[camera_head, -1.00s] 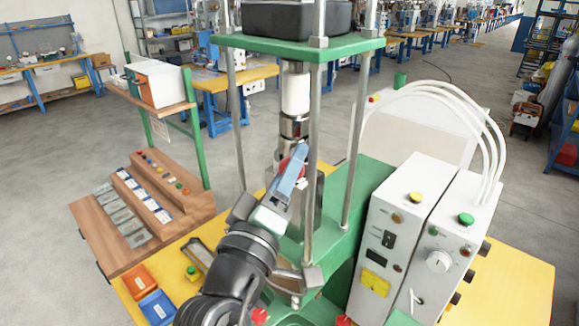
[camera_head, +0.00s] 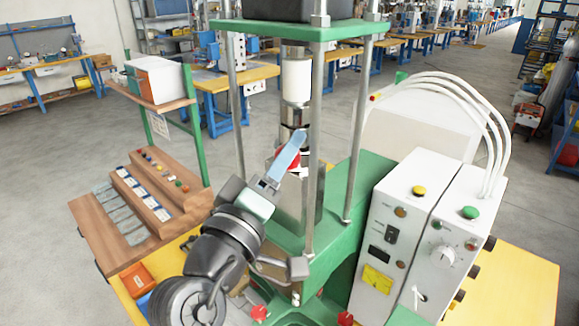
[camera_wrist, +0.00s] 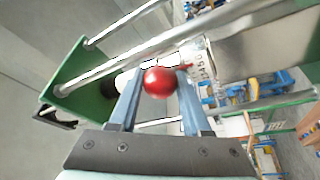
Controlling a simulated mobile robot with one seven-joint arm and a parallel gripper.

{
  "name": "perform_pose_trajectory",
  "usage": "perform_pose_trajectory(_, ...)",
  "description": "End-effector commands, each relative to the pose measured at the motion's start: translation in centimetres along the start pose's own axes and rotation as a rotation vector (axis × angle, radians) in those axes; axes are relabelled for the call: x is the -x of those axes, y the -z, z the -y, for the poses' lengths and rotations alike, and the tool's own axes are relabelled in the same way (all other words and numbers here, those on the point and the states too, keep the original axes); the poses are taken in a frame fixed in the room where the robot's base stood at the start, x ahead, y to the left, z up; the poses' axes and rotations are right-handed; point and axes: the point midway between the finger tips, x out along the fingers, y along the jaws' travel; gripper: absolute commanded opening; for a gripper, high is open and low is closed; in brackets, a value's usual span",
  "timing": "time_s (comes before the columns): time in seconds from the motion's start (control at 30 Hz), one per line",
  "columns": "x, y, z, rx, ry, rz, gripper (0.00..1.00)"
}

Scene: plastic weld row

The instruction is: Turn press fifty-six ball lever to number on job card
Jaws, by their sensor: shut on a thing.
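The press (camera_head: 348,190) has a green frame, upright steel rods and a central spindle with a white cylinder (camera_head: 296,82). The red ball of the lever (camera_wrist: 160,82) sits between the two blue fingers of my gripper (camera_wrist: 158,80) in the wrist view. The fingers are shut on it. In the head view my gripper (camera_head: 292,148) is at the spindle between the rods, and a red part shows beside the finger. A white plate with dark marks (camera_wrist: 196,62) is just behind the ball; I cannot read it. The number on any job card is not legible.
A grey control box (camera_head: 400,235) with buttons and a dial stands right of the press. A wooden rack (camera_head: 150,205), an orange bin (camera_head: 137,278) and a blue bin are at the left. The steel rods (camera_head: 315,130) stand close around my gripper.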

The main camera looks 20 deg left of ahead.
Motion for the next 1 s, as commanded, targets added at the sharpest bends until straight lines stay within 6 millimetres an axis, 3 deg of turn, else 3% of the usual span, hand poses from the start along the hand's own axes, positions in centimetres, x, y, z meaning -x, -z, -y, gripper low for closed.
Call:
perform_pose_trajectory(0.03, 0.18, -0.10, 0.80, 0.005, -0.009, 0.017, 0.00)
perform_pose_trajectory(0.53, 0.18, 0.38, 0.58, 0.018, -0.039, 0.075, 0.00)
perform_pose_trajectory(0.57, 0.18, 0.37, 0.58, 0.017, -0.038, 0.075, 0.50)
perform_pose_trajectory(0.6, 0.18, 0.37, 0.58, 0.018, -0.039, 0.075, 0.57)
perform_pose_trajectory(1.0, 1.10, 0.48, 0.65, 0.017, -0.042, 0.070, 0.60)
